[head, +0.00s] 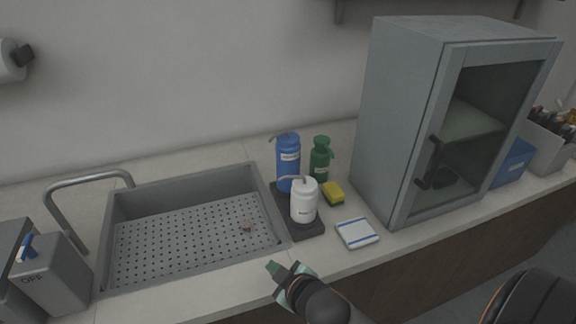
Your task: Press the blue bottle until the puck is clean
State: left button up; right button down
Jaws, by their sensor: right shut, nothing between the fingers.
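The blue bottle (288,163) stands upright at the back of a dark tray (305,233) just right of the sink. It has a bent spout on top and a small label. My right gripper (278,271) is shut and empty, near the counter's front edge, in front of the sink's right corner and apart from the bottle. My left gripper is out of view.
A white bottle (304,202) stands in front of the blue one, and a green bottle (320,160) behind right. A yellow sponge (333,193) and a white-blue pad (357,233) lie nearby. A grey glass-fronted cabinet (405,125) stands right; a faucet (88,181) and grey box (55,276) stand left.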

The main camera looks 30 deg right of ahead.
jog(key=w+a+r+n+t+y, duration=0.1)
jog(key=w+a+r+n+t, duration=0.1)
jog(key=w+r+n+t, duration=0.5)
jog(key=w+a+r+n+y, duration=0.2)
jog(key=r+n+y, duration=0.1)
jog(key=r, duration=0.2)
jog(key=w+a+r+n+t+y, duration=0.1)
jog(key=w+a+r+n+y, duration=0.15)
jog(key=r+n, duration=0.2)
jog(key=w+a+r+n+y, duration=0.2)
jog(key=r+n+y, duration=0.1)
jog(key=r, duration=0.3)
notch_tip(320, 180, up, 6)
jog(key=n+g+h, duration=1)
jog(key=n, duration=1.2)
send_over(291, 138)
jog(key=shift+s+f+m+y+p, duration=0.15)
jog(key=shift+m+y+p, duration=0.1)
jog(key=shift+p, duration=0.05)
jog(key=shift+f, duration=0.15)
notch_tip(291, 138, down, 9)
jog(key=b, duration=0.6)
jog(key=shift+r+b, duration=0.2)
jog(key=shift+b, duration=0.1)
